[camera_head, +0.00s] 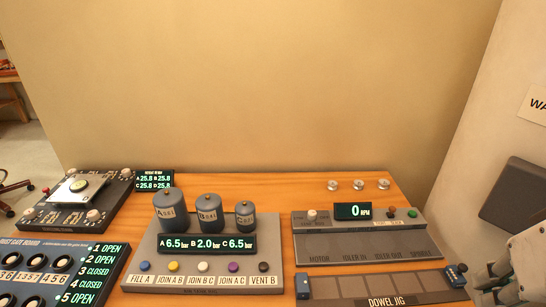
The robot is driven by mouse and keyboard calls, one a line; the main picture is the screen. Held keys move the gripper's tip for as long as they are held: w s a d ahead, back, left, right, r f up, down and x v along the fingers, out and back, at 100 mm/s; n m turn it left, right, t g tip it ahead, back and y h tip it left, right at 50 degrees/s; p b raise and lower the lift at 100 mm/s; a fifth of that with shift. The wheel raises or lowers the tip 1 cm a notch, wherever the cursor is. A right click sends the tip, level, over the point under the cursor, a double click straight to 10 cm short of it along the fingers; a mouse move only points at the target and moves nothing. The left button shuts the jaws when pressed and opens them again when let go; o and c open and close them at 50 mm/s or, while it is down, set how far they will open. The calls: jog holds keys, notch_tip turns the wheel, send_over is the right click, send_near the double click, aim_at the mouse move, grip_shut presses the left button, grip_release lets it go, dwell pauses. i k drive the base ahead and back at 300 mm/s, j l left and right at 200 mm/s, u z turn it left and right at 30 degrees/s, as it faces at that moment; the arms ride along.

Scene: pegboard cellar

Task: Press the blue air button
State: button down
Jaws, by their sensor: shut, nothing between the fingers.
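The blue air button (145,266) is at the left end of a row on the sloped front of the grey air panel (160,240), above the label FILL A. The panel's display (205,244) reads A 6.5, B 2.0, C 6.5. Three grey tanks stand behind the display. My gripper (484,280) is at the lower right edge, partly cut off, beside the dowel jig and far to the right of the blue button. It is shut and empty. Nothing covers the blue button.
Yellow (173,267), white (203,267), purple (233,267) and black (263,267) buttons share the row. A motor panel (350,248) and a dowel jig (385,287) lie between the air panel and my gripper. A dust gate board (65,275) stands left.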

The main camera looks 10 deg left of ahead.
aim_at(144, 265)
jog(key=j+u, duration=0.2)
jog(key=u, duration=1.25)
jog(key=k+l+u, duration=0.1)
